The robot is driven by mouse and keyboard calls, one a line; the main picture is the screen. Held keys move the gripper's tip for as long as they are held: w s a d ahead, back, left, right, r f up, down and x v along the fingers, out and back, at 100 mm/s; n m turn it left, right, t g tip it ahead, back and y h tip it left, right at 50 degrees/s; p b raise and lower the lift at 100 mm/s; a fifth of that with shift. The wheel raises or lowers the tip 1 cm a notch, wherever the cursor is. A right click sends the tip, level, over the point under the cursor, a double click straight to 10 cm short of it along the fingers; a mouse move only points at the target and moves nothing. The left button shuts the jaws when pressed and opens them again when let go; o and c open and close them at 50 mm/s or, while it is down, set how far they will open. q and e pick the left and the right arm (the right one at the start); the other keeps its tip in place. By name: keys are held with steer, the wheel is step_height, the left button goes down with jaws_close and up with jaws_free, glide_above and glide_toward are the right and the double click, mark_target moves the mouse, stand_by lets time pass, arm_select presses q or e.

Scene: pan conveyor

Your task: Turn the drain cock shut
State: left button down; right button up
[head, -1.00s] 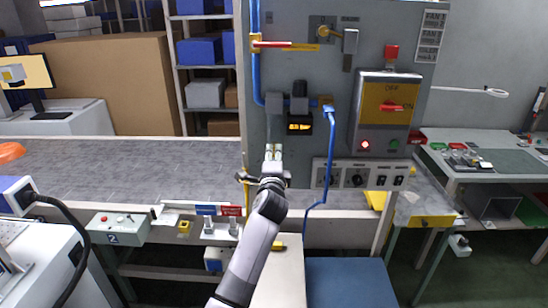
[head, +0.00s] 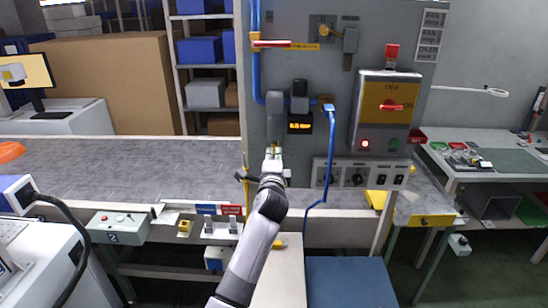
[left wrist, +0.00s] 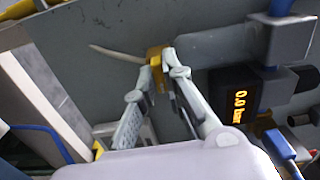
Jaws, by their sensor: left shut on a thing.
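A pale thin lever sticks out from the cock to the left in that view. In the head view the cock is mostly hidden behind my gripper. The display (head: 299,124) is lit orange and reads 0.0 bar in the left wrist view (left wrist: 236,103). My right gripper is not in view.
A blue hose (head: 329,150) runs down right of my gripper. A blue pipe with a red-handled valve (head: 272,43) is above. A switch box (head: 385,112) with a red handle is at the right.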

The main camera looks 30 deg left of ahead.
arm_select(q)
steer(key=shift+n, duration=0.4)
steer(key=n+b, duration=0.2)
steer(key=n, duration=0.2)
steer(key=shift+n, duration=0.3)
steer(key=n+b, duration=0.2)
steer(key=n, duration=0.3)
steer(key=shift+n, duration=0.3)
steer(key=n+b, duration=0.1)
steer(key=n, duration=0.3)
steer(key=shift+r+n, duration=0.15)
steer(key=shift+n, duration=1.15)
steer(key=shift+r+n, duration=0.1)
steer(key=shift+n, duration=0.2)
steer(key=c, duration=1.9)
jaws_free()
steer(key=shift+c, duration=0.2)
steer(key=shift+o, duration=1.3)
steer(key=shift+w+f, duration=0.1)
steer(key=shift+f, duration=0.1)
